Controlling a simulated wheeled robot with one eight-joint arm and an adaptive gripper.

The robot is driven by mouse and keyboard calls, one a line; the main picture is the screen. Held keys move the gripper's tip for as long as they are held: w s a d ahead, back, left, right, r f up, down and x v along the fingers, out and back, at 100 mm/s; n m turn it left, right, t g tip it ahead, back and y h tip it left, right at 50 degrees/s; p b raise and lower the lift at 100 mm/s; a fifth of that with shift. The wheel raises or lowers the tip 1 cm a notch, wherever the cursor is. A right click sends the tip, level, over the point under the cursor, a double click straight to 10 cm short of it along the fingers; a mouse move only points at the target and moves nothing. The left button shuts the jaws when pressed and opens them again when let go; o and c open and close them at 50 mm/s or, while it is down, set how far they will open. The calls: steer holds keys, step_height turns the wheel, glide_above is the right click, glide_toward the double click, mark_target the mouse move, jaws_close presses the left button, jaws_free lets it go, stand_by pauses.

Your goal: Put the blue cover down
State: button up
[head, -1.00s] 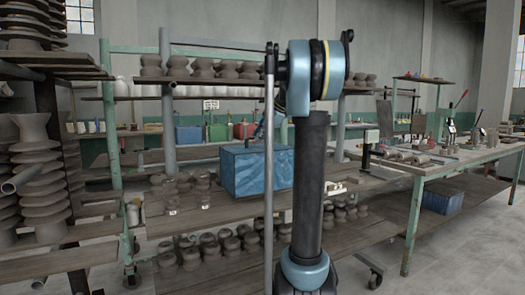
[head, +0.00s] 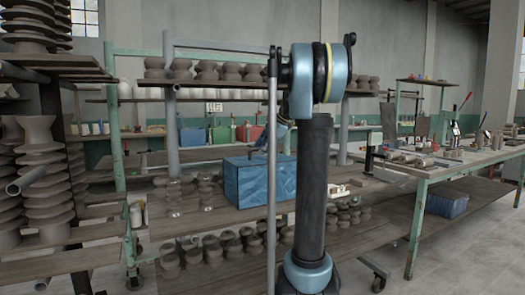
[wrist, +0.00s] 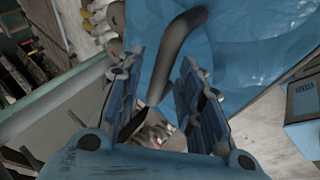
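The blue cover (head: 245,181) is box-shaped with a crinkled surface and sits on the wooden shelf behind my arm, which hides part of it. In the wrist view its blue surface (wrist: 245,55) fills the top. A dark curved bar (wrist: 178,45) comes from the cover and runs down between my fingers. My gripper (wrist: 160,105) is open around this bar, with a gap visible on the right side. In the head view my gripper is mostly hidden behind my arm, just above the cover.
Dark clay pieces (head: 175,195) stand left of the cover, and several more lie on the shelf below. Stacked clay forms (head: 38,165) rise at the left. A green-legged workbench (head: 430,172) with tools is at the right. The floor before it is clear.

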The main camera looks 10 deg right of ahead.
steer(key=v, duration=1.2)
steer(key=s+a+f+m+g+h, duration=0.1)
steer(key=s+a+f+m, duration=0.1)
steer(key=s+f+m, duration=0.35)
steer(key=s+a+f+m+h, duration=0.1)
steer(key=s+a+f+m, duration=0.1)
steer(key=s+f, duration=0.55)
steer(key=s+a+f+m+g+h, duration=0.1)
steer(key=s+a+f+m, duration=0.3)
steer(key=s, duration=0.5)
steer(key=s+d+f+m+h, duration=0.1)
steer(key=s+f+m, duration=0.4)
steer(key=s+f, duration=0.3)
steer(key=s+d+f+m+h, duration=0.2)
steer(key=s+f+m, duration=0.4)
steer(key=f, duration=0.9)
steer(key=s, duration=0.3)
steer(key=shift+s, duration=0.3)
steer(key=shift+w+d+f, duration=0.1)
steer(key=shift+w+f, duration=0.1)
steer(key=shift+w, duration=0.2)
